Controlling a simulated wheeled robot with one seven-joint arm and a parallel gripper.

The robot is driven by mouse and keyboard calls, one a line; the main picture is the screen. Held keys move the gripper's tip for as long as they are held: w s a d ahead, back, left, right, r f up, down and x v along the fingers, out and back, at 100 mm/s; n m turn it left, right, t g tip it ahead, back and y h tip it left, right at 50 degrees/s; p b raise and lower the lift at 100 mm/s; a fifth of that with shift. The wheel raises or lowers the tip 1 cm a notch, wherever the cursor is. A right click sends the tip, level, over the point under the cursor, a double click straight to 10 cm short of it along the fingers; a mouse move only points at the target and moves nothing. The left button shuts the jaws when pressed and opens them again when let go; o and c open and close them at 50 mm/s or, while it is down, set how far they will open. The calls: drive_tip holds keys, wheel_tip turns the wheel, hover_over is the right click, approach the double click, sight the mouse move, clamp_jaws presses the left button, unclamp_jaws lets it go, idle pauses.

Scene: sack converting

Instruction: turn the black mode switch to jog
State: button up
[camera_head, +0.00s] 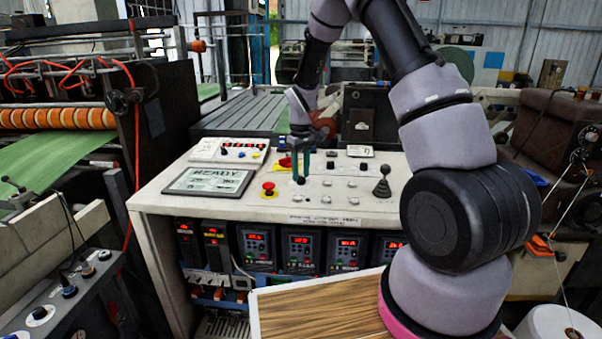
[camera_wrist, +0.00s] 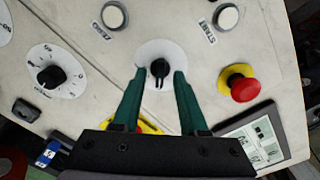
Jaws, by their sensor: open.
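The black mode switch (camera_wrist: 160,68) is a small round knob on a white round plate (camera_wrist: 152,50) in the wrist view. Its light pointer line faces toward my gripper's base, and the plate's marks are too small to read. My gripper (camera_wrist: 160,75) is open, its two green fingers on either side of the knob with a gap on each side. In the head view my gripper (camera_head: 301,176) points straight down over the console, and its fingers largely hide the switch. I cannot tell how far down the fingertips reach beside the knob.
A red emergency button (camera_wrist: 243,88) on yellow sits right of the fingers in the wrist view. A numbered dial knob (camera_wrist: 52,75) is at the left. White push buttons (camera_wrist: 228,17) lie beyond. On the console (camera_head: 230,207) stand a READY display (camera_head: 210,181) and a black joystick (camera_head: 382,184).

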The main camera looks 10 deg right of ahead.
drive_tip(key=shift+f, duration=0.3)
clamp_jaws()
drive_tip(key=shift+m, duration=0.3)
drive_tip(key=m, duration=0.4)
drive_tip(key=shift+m, duration=2.1)
drive_tip(key=shift+r, duration=0.1)
